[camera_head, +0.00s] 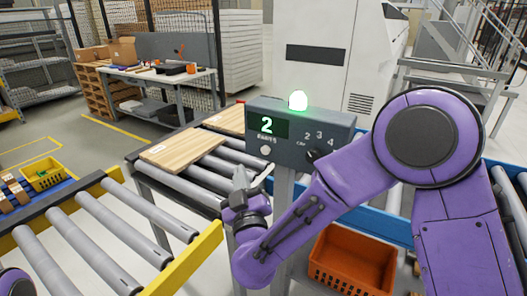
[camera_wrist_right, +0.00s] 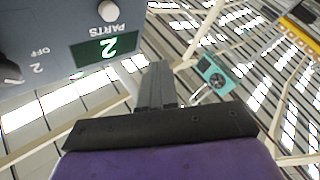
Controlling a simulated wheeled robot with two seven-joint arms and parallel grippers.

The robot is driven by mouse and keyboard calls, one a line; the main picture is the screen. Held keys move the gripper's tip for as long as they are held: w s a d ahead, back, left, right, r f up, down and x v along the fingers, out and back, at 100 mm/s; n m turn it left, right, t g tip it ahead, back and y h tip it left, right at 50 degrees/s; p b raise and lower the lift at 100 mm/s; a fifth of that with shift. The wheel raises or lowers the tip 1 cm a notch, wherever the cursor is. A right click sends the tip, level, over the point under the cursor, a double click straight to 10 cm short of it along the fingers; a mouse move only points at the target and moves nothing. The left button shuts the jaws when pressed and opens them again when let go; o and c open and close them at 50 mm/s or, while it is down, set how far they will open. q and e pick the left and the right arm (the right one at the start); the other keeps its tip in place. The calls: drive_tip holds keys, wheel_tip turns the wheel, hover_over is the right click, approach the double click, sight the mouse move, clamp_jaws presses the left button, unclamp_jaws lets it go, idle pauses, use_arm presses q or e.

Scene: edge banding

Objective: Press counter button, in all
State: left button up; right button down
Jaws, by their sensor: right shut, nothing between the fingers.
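The grey counter box (camera_head: 330,135) stands on a post. Its display (camera_head: 267,124) reads a green 2, and a round white button (camera_head: 265,150) sits just below it. A dark knob (camera_head: 312,155) is on the right of its face. My right gripper (camera_head: 240,177) is shut and empty, below and left of the button, apart from the box. In the right wrist view its fingers (camera_wrist_right: 156,85) point up, with the white button (camera_wrist_right: 108,11) and the display (camera_wrist_right: 107,47) above and left of the tips. My left gripper is out of view.
A green lamp (camera_head: 298,100) glows on top of the box. Wooden boards (camera_head: 182,149) lie on the roller conveyor (camera_head: 205,175) behind the gripper. An orange crate (camera_head: 353,260) is below my right arm. A yellow-ended conveyor (camera_head: 100,235) is at the left.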

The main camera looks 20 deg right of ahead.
sight(266, 150)
drive_tip(key=w+d+p, duration=0.1)
drive_tip(key=w+d, duration=0.3)
drive_tip(key=d, duration=0.2)
drive_tip(key=shift+w, duration=0.4)
drive_tip(key=shift+d, duration=0.15)
idle(1.5)
drive_tip(key=shift+w+d, duration=0.3)
drive_tip(key=shift+w+d, duration=0.25)
drive_tip(key=shift+d, duration=0.15)
idle(0.9)
drive_tip(key=shift+s+a, duration=0.55)
drive_tip(key=shift+a, duration=0.2)
